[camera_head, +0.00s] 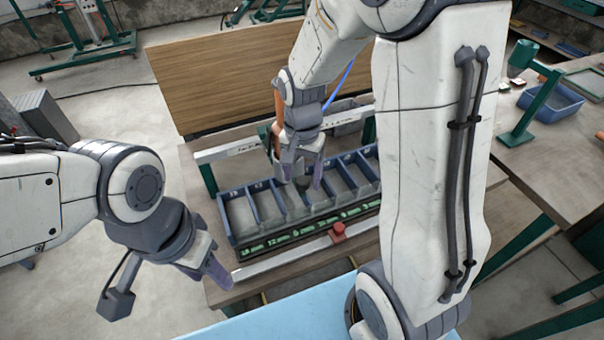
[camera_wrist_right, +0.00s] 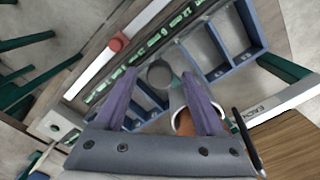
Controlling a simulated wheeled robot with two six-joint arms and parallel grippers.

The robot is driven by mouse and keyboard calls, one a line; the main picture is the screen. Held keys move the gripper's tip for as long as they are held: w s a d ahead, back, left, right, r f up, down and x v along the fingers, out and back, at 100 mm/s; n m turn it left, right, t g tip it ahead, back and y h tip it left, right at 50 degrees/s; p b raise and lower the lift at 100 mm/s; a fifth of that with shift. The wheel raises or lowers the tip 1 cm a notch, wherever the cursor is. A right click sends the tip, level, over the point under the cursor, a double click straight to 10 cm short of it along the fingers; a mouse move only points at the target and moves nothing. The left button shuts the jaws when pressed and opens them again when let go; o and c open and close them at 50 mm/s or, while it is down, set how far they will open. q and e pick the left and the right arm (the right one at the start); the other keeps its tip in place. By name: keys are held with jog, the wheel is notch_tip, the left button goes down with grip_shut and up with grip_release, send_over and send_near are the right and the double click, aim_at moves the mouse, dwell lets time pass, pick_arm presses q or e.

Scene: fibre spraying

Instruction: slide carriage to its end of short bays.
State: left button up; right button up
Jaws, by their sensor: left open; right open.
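A tray of blue-walled bays (camera_head: 232,226) stands on the bench, with green millimetre labels along its front. A red block (camera_head: 338,232) sits on the pale front rail (camera_head: 290,262); it also shows in the right wrist view (camera_wrist_right: 117,43). I cannot tell for certain which part is the carriage. An orange part (camera_head: 278,108) is behind my right wrist, partly hidden. My right gripper (camera_head: 302,180) is over the bays, its fingers apart. In the right wrist view a grey round part (camera_wrist_right: 160,74) shows between the fingertips; contact is unclear. My left gripper (camera_head: 216,270) is open at the tray's front left.
A white lettered beam (camera_head: 232,148) on green posts runs behind the bays. A brown wooden board (camera_head: 220,75) stands behind it. My right arm hides the tray's right end. A side bench at right holds a blue bin (camera_head: 552,102).

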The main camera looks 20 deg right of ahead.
jog(key=shift+f, duration=0.35)
grip_shut()
dwell(1.2)
